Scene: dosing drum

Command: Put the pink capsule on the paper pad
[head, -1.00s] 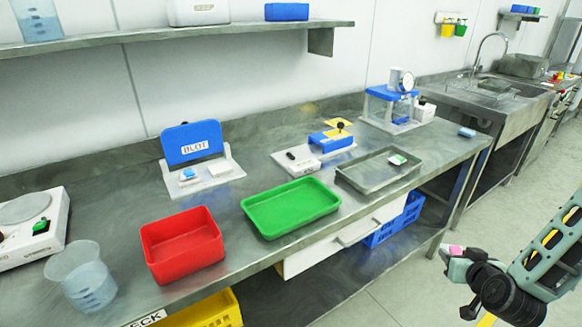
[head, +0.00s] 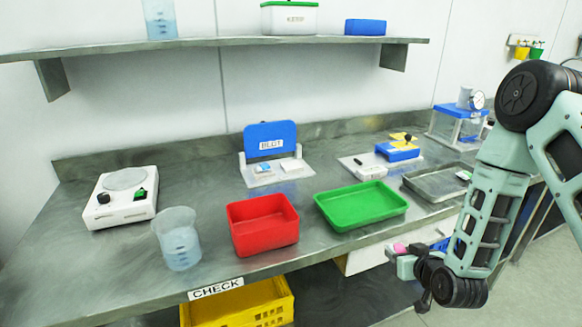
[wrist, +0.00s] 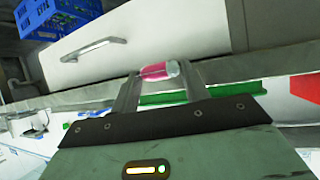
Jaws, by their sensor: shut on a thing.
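The pink capsule (wrist: 158,71) is pink with a pale, clear-looking end. It lies crosswise between the fingertips of my gripper (wrist: 157,78), which is shut on it. In the head view the capsule (head: 400,248) shows as a small pink spot at the tip of my gripper (head: 397,252), in front of the bench's front edge. A flat white pad (head: 292,165), which looks like the paper pad, lies on the white base of the blue BLOT stand (head: 270,139) at the back of the bench. A small blue-and-white item (head: 263,168) sits left of it.
A red bin (head: 262,240) and a green tray (head: 360,205) stand in front of the BLOT stand. A metal tray (head: 432,184) is at right. A shelf (head: 210,45) hangs above.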

